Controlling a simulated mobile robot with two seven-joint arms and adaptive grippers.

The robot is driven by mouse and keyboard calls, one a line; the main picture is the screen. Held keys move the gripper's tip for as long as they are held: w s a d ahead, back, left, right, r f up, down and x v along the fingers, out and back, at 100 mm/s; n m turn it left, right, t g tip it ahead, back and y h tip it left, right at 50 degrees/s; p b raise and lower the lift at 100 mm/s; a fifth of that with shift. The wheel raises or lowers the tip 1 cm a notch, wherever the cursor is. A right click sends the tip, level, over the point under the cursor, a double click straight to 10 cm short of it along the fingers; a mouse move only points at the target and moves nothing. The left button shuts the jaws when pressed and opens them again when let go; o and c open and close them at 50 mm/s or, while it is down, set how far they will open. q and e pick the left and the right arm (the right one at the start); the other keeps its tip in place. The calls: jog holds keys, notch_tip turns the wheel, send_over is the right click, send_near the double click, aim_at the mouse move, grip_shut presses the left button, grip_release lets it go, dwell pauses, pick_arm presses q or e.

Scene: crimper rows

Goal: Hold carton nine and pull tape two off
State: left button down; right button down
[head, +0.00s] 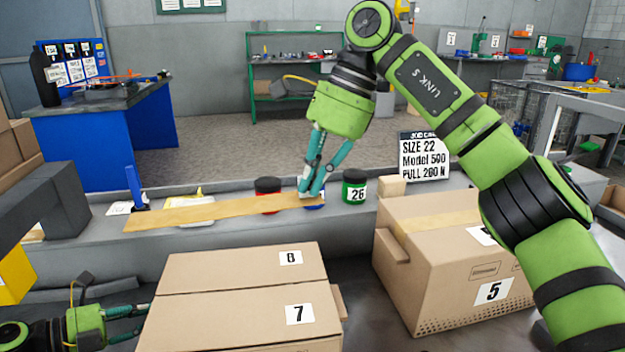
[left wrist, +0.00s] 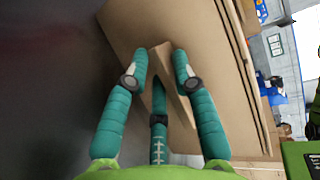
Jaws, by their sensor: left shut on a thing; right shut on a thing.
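A long tan tape strip (head: 215,211) hangs stretched out in the air, its right end in my right gripper (head: 312,192). The right gripper is shut on that end, above the front carton. The front carton (head: 235,290) has its top flaps closed, with no tape across the seam. Its labels show a 7 and what looks like a 6 or 8; I see no 9. My left gripper (head: 140,312) is at the carton's left side. In the left wrist view, its fingers (left wrist: 161,72) close around a cardboard tab (left wrist: 175,88) on the carton. No number shows on the strip.
A second carton (head: 455,255) marked 5, with tape on top, stands at the right.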

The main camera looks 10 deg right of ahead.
pick_arm(q)
jog(key=c, duration=0.9)
grip_release()
jog(key=shift+c, duration=0.2)
